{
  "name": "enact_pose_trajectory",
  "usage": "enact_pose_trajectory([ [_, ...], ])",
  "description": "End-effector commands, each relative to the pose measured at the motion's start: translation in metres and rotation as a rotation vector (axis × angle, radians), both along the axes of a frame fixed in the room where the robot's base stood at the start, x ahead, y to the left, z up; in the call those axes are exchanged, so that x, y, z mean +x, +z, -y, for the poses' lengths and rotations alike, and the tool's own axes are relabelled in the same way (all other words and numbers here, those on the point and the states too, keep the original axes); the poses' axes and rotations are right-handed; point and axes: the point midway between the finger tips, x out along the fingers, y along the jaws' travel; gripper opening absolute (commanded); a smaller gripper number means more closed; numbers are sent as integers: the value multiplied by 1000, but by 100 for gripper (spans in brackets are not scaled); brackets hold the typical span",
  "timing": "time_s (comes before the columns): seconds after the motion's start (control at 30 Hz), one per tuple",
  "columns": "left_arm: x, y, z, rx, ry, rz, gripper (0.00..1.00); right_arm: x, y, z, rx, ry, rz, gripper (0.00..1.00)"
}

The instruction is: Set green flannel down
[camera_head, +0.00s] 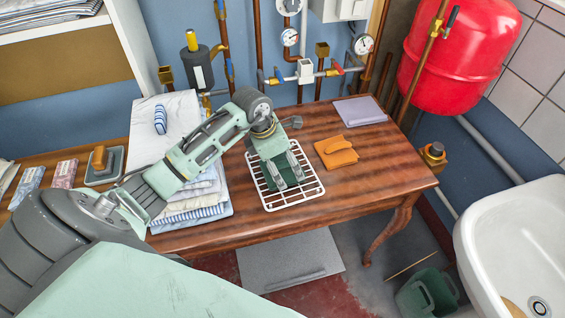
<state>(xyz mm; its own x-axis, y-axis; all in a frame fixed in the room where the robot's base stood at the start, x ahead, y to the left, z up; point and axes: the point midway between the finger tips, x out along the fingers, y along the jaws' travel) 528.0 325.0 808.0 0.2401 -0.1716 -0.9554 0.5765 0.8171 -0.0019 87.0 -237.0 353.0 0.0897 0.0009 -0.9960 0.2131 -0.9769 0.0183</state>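The dark green flannel (281,181) is on the white wire rack (316,192) on the wooden table, partly hidden by my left gripper. My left gripper (291,178) reaches in from the left and points down at the flannel. Its two grey fingers stand apart, with dark green cloth showing between and beside them. Whether the fingertips touch the cloth is hard to tell. My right gripper is not in view.
An orange cloth (337,154) lies right of the rack, with a folded lilac cloth (360,111) behind it. Folded linens (196,205) are stacked to the left under my arm. Pipes and gauges (305,70) line the wall behind.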

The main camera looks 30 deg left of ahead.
Motion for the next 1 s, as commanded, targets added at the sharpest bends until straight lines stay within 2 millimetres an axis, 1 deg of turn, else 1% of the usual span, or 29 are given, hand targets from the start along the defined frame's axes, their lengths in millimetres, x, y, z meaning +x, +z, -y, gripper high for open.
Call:
enact_pose_trajectory([
  [0.33,0,1,0,0,0,0,100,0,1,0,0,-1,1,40],
  [0.43,0,5,0,-1,1,1,100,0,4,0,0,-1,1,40],
  [0.47,0,7,-1,1,1,2,100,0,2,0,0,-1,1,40],
  [0.57,-3,20,-4,3,1,4,100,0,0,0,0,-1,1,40],
  [0.8,-16,70,-14,5,0,6,100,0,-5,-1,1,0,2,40],
  [0.9,-21,88,-16,3,1,5,100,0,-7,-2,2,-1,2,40],
  [1.0,-24,103,-19,1,1,3,100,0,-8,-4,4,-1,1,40],
])
